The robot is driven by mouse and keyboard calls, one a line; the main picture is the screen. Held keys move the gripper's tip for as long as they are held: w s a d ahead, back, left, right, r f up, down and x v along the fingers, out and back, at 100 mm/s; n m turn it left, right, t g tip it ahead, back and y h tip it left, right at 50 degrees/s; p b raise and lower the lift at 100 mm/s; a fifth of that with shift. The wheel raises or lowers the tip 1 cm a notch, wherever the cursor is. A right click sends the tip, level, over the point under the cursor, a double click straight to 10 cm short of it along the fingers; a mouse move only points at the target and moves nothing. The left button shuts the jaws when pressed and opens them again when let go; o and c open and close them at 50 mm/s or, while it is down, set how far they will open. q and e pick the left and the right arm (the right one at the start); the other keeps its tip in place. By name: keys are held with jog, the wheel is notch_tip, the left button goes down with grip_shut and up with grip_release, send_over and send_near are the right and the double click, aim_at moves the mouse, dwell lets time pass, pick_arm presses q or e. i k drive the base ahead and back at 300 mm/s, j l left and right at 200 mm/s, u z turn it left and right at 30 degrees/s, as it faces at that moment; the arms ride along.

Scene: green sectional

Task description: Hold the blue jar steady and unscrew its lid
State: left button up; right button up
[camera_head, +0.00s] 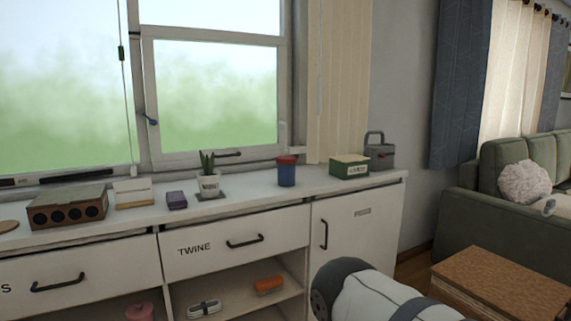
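The blue jar (287,175) stands upright on the white counter below the window, with a red lid (287,159) on top of it. It is apart from the things around it, between a potted plant on its left and a green box on its right. Part of my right arm shows at the bottom right, in front of the cabinet, but no gripper fingers show. My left gripper is not in view. Nothing of mine touches the jar.
On the white counter (245,188) stand a potted plant (209,181), a small purple box (177,200), a brown box with round holes (67,208), a green box (349,167) and a grey case (378,153). A wooden table (505,280) and green sofa (510,225) are at the right.

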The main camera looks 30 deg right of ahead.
aim_at(287, 173)
jog(key=i+l, duration=0.8)
jog(key=l, duration=0.2)
